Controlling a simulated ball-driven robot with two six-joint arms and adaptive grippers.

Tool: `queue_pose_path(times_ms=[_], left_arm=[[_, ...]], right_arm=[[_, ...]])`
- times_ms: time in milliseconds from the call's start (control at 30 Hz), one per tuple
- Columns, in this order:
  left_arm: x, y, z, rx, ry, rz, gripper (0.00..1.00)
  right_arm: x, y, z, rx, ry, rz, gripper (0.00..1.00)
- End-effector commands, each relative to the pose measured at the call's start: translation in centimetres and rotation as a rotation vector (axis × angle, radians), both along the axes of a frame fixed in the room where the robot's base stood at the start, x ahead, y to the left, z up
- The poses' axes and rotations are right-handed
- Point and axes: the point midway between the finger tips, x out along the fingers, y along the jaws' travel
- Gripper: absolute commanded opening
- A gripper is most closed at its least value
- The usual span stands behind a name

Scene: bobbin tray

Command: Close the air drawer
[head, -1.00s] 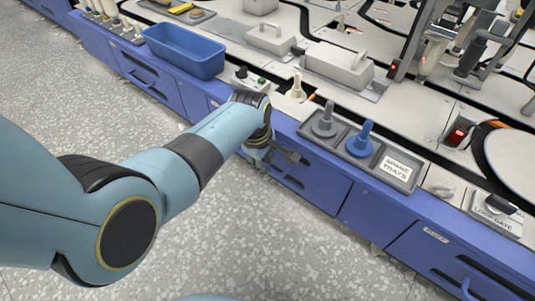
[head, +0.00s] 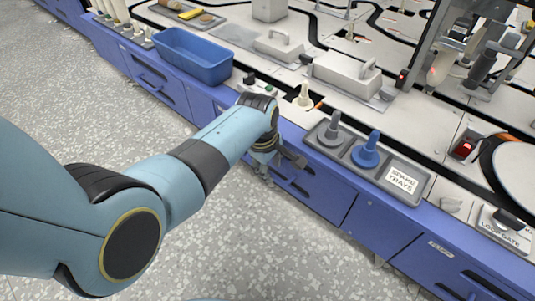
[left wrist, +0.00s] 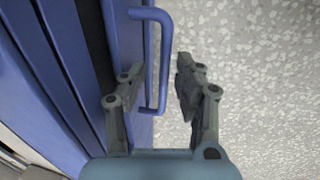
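My left gripper (head: 264,176) is at the blue drawer fronts below the counter in the head view. The left wrist view shows the gripper (left wrist: 158,72) open, its two grey fingers apart. A blue drawer front (left wrist: 125,40) with a bar handle (left wrist: 163,60) is there. The handle lies between the fingers in the picture; I cannot tell whether they touch it. A dark gap runs along the drawer's inner side, so it seems to stand out from the cabinet. No label shows on it, so I cannot confirm it is the air drawer. My right gripper is not in view.
On the counter are a blue bin (head: 195,57) and a grey spare-trays holder (head: 406,185) with a grey and a blue peg. Another drawer front (head: 450,268) with a small label is at the lower right. The speckled floor (head: 270,245) in front is clear.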

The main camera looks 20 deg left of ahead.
Motion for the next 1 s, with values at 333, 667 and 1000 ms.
queue_pose_path(times_ms=[333, 667, 1000], left_arm=[[-1.2, 0.4, 6.8, -0.001, -0.004, 0.001, 0.35], [-2.0, 0.8, 10.6, 0.001, 0.0, 0.0, 0.35], [-2.0, 0.8, 10.7, 0.001, 0.001, 0.0, 0.35]], right_arm=[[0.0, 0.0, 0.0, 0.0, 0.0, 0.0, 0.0], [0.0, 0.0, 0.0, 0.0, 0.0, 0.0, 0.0], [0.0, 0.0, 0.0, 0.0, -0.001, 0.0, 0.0]])
